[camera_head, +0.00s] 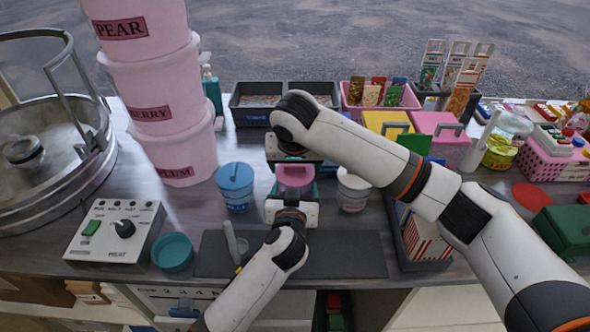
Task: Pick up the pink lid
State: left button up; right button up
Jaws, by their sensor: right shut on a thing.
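The pink lid (295,175) is in the middle of the counter, between a cup with a blue lid (235,180) and a pale cup (352,190). My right gripper (294,165) reaches over from behind and is shut at the pink lid; its fingertips are mostly hidden. My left gripper (293,194) is just in front of the lid, close to it. Dark green parts show on both sides below the lid. I cannot make out whether the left jaws touch anything, and what lies under the lid is hidden.
A tall stack of pink tubs (172,115) and a round metal pan (40,150) stand left. A heat control box (115,232) and teal bowl (172,252) are front left. Trays (262,119) line the back; a pink box (440,124) is right. A dark mat (345,255) lies in front.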

aim_at(295, 167)
pick_arm(q)
jog(key=shift+r, duration=0.15)
pick_arm(e)
jog(key=shift+r, duration=0.1)
notch_tip(295, 167, up, 15)
dwell(0.7)
pick_arm(q)
jog(key=shift+f, duration=0.2)
pick_arm(e)
jog(key=shift+f, duration=0.25)
pick_arm(q)
jog(key=shift+f+b, duration=0.3)
jog(key=shift+b, duration=0.25)
pick_arm(e)
jog(key=shift+f, duration=0.35)
